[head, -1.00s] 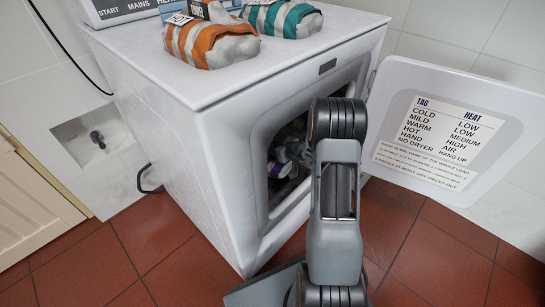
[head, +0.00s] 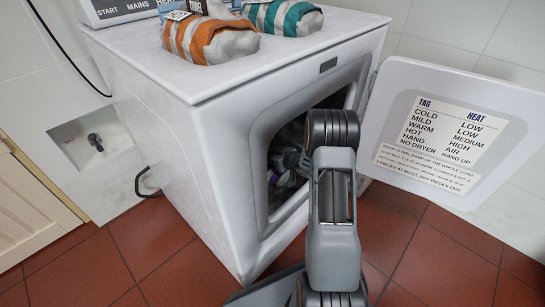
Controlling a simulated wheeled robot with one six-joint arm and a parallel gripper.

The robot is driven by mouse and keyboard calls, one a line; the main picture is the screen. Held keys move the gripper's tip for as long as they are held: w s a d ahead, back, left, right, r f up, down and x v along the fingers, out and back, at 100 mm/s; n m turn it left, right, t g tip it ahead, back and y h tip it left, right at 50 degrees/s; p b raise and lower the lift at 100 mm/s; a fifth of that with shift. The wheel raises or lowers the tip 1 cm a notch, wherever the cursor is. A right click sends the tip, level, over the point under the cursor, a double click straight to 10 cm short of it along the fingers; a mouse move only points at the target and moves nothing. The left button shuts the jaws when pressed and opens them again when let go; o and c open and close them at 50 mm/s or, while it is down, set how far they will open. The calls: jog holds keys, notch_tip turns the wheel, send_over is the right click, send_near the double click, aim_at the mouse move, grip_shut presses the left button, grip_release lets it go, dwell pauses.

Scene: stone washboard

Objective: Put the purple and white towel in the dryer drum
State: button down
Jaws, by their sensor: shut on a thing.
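The white dryer (head: 200,150) stands with its front opening uncovered. The dark drum (head: 335,100) shows behind the opening's rim. My arm reaches from the front into the opening and covers its right part. A small part of the purple and white towel (head: 290,158) shows inside the drum, just left of my arm. My gripper (head: 303,163) is in the drum's shade, mostly hidden behind my arm, and is shut on the towel. Its fingertips are not clear.
The open door (head: 450,130), with a tag and heat chart, stands to the right of my arm. An orange-striped towel (head: 210,38) and a teal-striped towel (head: 285,18) lie on the dryer top. Other cloth in the drum is too dark to tell. Red floor tiles are clear at left.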

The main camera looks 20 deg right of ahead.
jog(key=c, duration=0.9)
grip_release()
jog(key=shift+r, duration=0.3)
jog(key=p+v, duration=0.4)
jog(key=v, duration=0.8)
jog(key=shift+d+f+p, duration=0.1)
jog(key=shift+f+p, duration=0.1)
jog(key=shift+p, duration=0.15)
